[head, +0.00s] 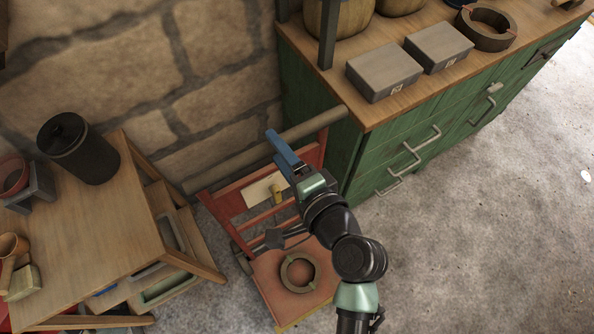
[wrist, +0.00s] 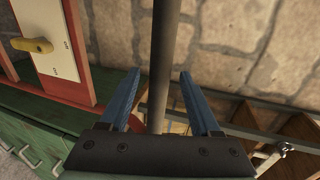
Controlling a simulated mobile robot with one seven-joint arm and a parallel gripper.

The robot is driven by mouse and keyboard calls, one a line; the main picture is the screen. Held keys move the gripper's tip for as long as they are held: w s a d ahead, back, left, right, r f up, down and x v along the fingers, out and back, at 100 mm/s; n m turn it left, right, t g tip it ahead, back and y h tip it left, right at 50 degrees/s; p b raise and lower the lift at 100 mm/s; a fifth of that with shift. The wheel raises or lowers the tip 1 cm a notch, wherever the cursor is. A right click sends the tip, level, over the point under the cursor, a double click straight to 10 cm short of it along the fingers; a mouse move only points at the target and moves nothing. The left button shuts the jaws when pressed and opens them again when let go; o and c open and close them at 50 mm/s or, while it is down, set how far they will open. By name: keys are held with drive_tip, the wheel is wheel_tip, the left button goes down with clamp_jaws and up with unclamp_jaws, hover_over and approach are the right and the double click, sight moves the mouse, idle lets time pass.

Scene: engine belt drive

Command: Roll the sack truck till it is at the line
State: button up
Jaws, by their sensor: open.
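The red sack truck (head: 260,270) stands between the wooden table and the green cabinet. A dark grey ring (head: 300,272) rests on its red toe plate. Its long grey handle bar (head: 225,172) runs across its top by the stone wall. My gripper (head: 279,145) is at the bar, open, with blue fingers. In the wrist view, the bar (wrist: 166,45) passes between the fingers, with a gap on each side. A white panel (head: 260,189) with a yellow knob (wrist: 32,45) is on the frame. I cannot make out a floor line.
The green cabinet (head: 400,150) stands close on the right, with grey boxes (head: 384,72) on top. The wooden table (head: 85,215), with open drawers (head: 165,285), is close on the left. The stone wall (head: 215,70) is behind. Grey floor (head: 480,240) is clear at right.

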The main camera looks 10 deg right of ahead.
drive_tip(key=v, duration=0.7)
drive_tip(key=shift+b, duration=0.45)
